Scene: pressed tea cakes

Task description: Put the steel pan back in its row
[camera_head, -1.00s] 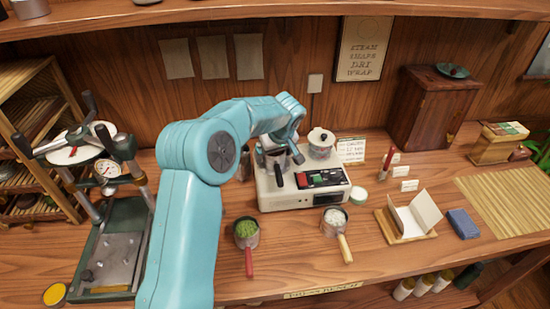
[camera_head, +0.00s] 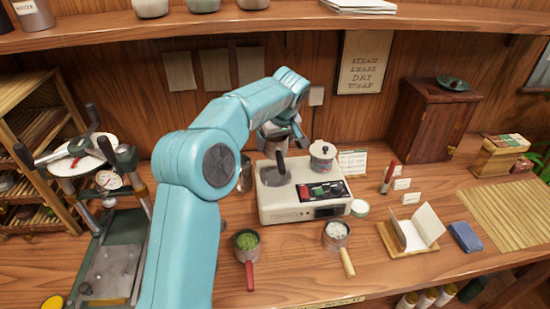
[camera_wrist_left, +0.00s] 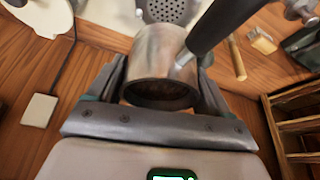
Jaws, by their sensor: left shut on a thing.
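The steel pan (camera_wrist_left: 155,70) is a grey metal cylinder with a dark handle (camera_wrist_left: 222,22). My left gripper (camera_wrist_left: 160,92) is shut on it, with a jaw on each side of its wall. In the head view, the left gripper (camera_head: 280,134) is over the back of the white heater (camera_head: 285,212). The pan's dark handle (camera_head: 281,164) hangs down in front of the burner plate (camera_head: 272,176), and the arm hides most of the pan body. A pan with green leaves (camera_head: 246,241) and a pan with white pieces (camera_head: 336,232) stand in front of the heater. My right gripper is not in view.
A lidded pot (camera_head: 322,155) stands on the heater's right side. A press (camera_head: 105,240) stands left. A shelf (camera_head: 270,22) runs above. Bare table lies between the two front pans.

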